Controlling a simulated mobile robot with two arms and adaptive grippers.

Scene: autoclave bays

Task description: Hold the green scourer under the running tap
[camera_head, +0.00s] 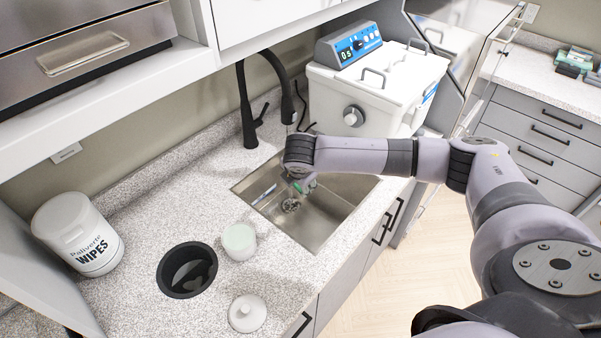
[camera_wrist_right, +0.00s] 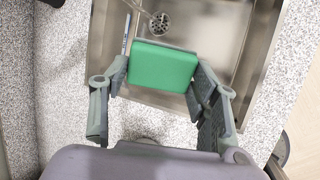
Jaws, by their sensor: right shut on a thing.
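The green scourer (camera_wrist_right: 161,66) is a flat green block clamped between the fingertips of my right gripper (camera_wrist_right: 160,80) in the right wrist view. In the head view my right gripper (camera_head: 300,183) hangs over the sink (camera_head: 332,212), and only a small part of the scourer shows below my wrist. The black tap (camera_head: 246,105) arches over the sink, with its spout end just behind my wrist. A thin pale streak runs below the spout. My wrist hides where it goes, so I cannot tell whether it meets the scourer. My left gripper is not in view.
A thin blue-and-white item (camera_head: 263,195) lies in the sink by the drain (camera_head: 291,205). A wipes tub (camera_head: 78,235), a black round opening (camera_head: 187,270), a pale jar (camera_head: 239,241) and a white lid (camera_head: 247,313) are on the left counter. A white machine (camera_head: 375,85) stands behind.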

